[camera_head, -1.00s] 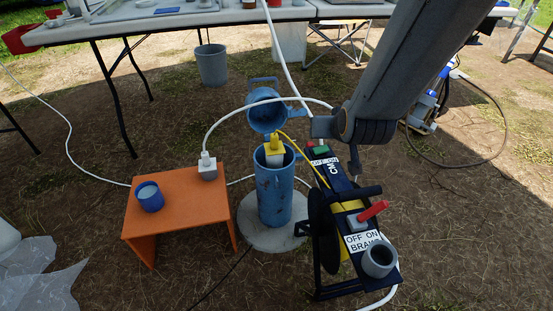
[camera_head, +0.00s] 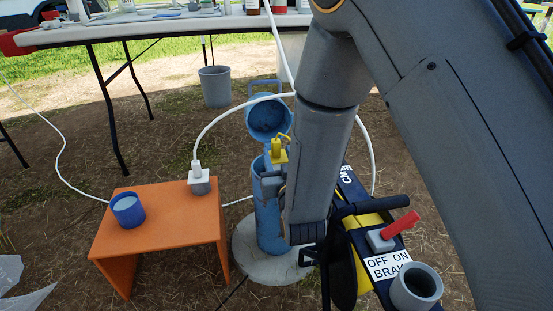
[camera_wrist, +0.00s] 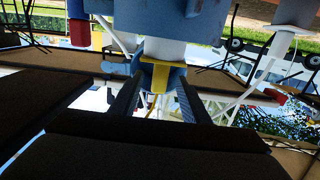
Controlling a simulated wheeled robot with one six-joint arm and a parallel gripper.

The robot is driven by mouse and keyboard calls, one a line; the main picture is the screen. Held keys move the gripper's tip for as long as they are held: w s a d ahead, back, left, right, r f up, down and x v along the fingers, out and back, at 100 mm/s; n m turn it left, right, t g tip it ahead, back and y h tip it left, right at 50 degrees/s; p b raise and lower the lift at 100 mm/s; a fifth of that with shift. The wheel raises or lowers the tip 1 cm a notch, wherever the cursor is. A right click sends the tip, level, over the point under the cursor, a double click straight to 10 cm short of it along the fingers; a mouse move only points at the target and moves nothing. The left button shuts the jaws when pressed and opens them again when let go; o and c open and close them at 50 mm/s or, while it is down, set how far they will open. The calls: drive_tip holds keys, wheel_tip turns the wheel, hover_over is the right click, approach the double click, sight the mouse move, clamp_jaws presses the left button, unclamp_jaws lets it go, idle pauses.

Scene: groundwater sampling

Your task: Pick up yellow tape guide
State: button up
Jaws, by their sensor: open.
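The yellow tape guide (camera_head: 277,148) sits at the top of the blue well casing (camera_head: 267,222), whose round blue lid (camera_head: 268,118) is swung open behind it. My gripper (camera_head: 272,180) is at the casing's rim, just in front of and below the guide's top; my arm hides much of it. In the wrist view, the guide (camera_wrist: 157,76) shows between the two dark fingers of my gripper (camera_wrist: 158,84), which are apart. A pale block lies under the yellow part. I cannot tell whether the fingers touch the guide.
An orange stand (camera_head: 160,238) with a blue cup (camera_head: 127,210) and a white plug on a grey base (camera_head: 198,180) stands left. The dark reel frame with red lever (camera_head: 401,224) is close right. A white hose arches over the casing. A long table (camera_head: 170,30) stands behind.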

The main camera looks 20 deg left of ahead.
drive_tip(key=shift+b+x, duration=1.75)
drive_tip(key=shift+x, duration=2.1)
clamp_jaws()
drive_tip(key=shift+r, duration=0.15)
